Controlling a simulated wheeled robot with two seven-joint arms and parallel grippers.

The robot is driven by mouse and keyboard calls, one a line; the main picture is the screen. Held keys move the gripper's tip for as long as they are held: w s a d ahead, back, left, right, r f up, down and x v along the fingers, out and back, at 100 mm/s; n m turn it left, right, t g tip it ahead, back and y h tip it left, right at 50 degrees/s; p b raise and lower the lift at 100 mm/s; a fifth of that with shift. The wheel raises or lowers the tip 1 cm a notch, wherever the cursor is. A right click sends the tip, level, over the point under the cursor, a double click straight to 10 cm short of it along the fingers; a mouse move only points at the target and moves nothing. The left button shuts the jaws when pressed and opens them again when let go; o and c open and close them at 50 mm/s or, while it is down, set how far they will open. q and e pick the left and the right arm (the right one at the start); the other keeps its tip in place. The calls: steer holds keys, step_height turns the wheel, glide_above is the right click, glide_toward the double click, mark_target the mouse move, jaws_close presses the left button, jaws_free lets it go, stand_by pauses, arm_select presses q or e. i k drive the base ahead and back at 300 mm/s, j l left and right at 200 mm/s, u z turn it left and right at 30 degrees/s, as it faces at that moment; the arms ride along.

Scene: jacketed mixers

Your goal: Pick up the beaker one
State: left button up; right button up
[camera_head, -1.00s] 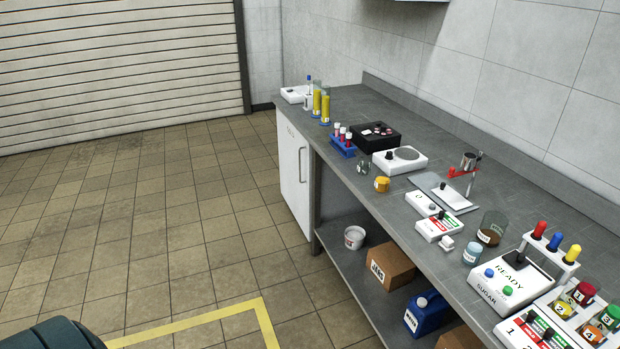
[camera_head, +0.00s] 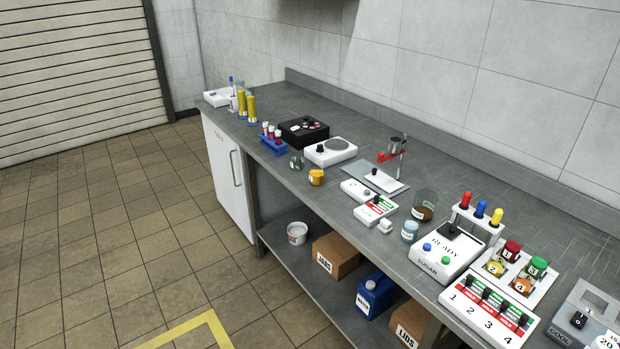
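A small clear glass vessel (camera_head: 297,162) stands near the bench's front edge, beside a yellow labelled cup (camera_head: 316,177). Farther right is a larger clear beaker (camera_head: 424,205) with brown contents. A small labelled jar with pale blue contents (camera_head: 410,231) stands just in front of it. Neither of my grippers shows in the head view.
The bench (camera_head: 350,205) also carries a hotplate (camera_head: 331,151), a test tube rack (camera_head: 273,143), a black box (camera_head: 303,131), a stand with a red clamp (camera_head: 392,157), a READY/SUGAR unit (camera_head: 446,254) and a numbered switch panel (camera_head: 489,312). Boxes and a blue jug (camera_head: 374,296) sit on the lower shelf. Floor at left is clear.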

mark_target(317, 175)
steer(key=i+j+z, duration=0.1)
steer(key=i+z, duration=0.15)
steer(key=i, duration=0.85)
